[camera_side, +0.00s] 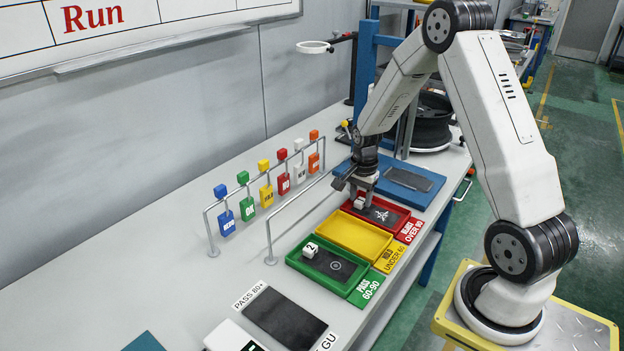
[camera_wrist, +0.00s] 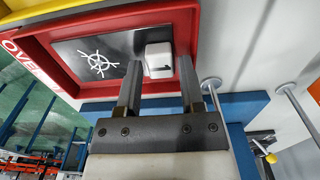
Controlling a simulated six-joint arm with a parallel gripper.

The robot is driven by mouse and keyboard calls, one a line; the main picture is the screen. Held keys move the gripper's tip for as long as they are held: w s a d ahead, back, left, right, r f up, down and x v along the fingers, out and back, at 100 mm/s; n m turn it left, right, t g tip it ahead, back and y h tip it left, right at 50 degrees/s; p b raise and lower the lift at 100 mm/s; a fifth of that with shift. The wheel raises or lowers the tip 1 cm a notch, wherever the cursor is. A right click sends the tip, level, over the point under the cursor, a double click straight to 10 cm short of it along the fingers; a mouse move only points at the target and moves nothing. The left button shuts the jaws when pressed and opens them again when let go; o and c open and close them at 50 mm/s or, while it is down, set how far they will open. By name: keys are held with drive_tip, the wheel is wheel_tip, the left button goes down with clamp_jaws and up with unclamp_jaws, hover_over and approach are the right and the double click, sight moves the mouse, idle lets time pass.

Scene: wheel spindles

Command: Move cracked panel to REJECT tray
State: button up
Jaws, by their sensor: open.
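The dark panel (camera_side: 382,215) with a white crack-like star mark lies in the red tray (camera_side: 405,224), whose label reads OVER 90 with its first line unclear. In the wrist view the panel (camera_wrist: 100,62) lies flat inside the red rim (camera_wrist: 55,50). A small white block (camera_wrist: 159,58) sits on the panel's end. My gripper (camera_side: 361,196) is low over the tray's back end. Its jaws are open, one finger on each side of the white block in the wrist view; I cannot tell whether they touch it.
The yellow tray (camera_side: 352,236) is empty. The green tray (camera_side: 355,286) holds a ring-marked panel (camera_side: 331,264) and a block marked 2 (camera_side: 310,250). A rail (camera_side: 300,210) runs behind the trays. A blue mat (camera_side: 395,170) carries another dark panel (camera_side: 410,179).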

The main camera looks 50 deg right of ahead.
wheel_tip(320, 180, up, 12)
drive_tip(key=shift+f, duration=0.25)
idle(0.4)
idle(0.4)
drive_tip(key=s+a+f+n+t, duration=0.1)
drive_tip(key=s+a+n, duration=0.3)
drive_tip(key=a+n, duration=0.5)
drive_tip(key=s+a+f+n+t, duration=0.1)
drive_tip(key=s+a+n, duration=0.3)
drive_tip(key=a+n, duration=0.5)
drive_tip(key=a, duration=0.3)
drive_tip(key=shift+s+f+t, duration=0.3)
drive_tip(key=shift+s, duration=0.05)
